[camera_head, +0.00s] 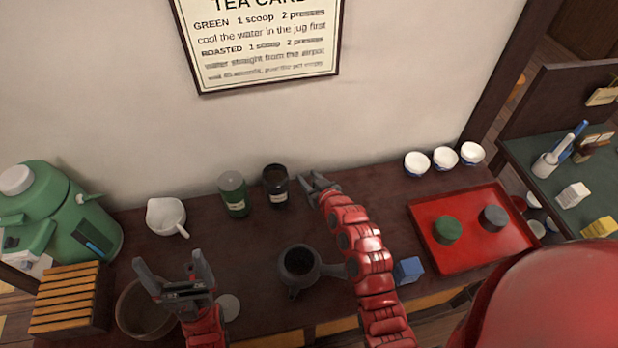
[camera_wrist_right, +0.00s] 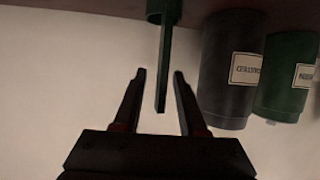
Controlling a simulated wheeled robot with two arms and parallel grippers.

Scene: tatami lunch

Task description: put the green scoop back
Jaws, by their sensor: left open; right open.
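The green scoop (camera_wrist_right: 163,60) shows in the right wrist view, its thin handle end between the tips of my right gripper (camera_wrist_right: 160,82), which is open with a gap on both sides. Its wider end is at the top of that picture, by the table surface. In the head view my right gripper (camera_head: 320,186) is right of the dark canister; I cannot make out the scoop there. My left gripper (camera_head: 170,272) is open and empty above a bowl (camera_head: 133,312).
A black teapot (camera_head: 298,262) stands beside my right arm, a blue block (camera_head: 408,270) right of it. A white jug (camera_head: 165,216) and green airpot (camera_head: 60,215) are left. Several white cups (camera_head: 417,163) line the back.

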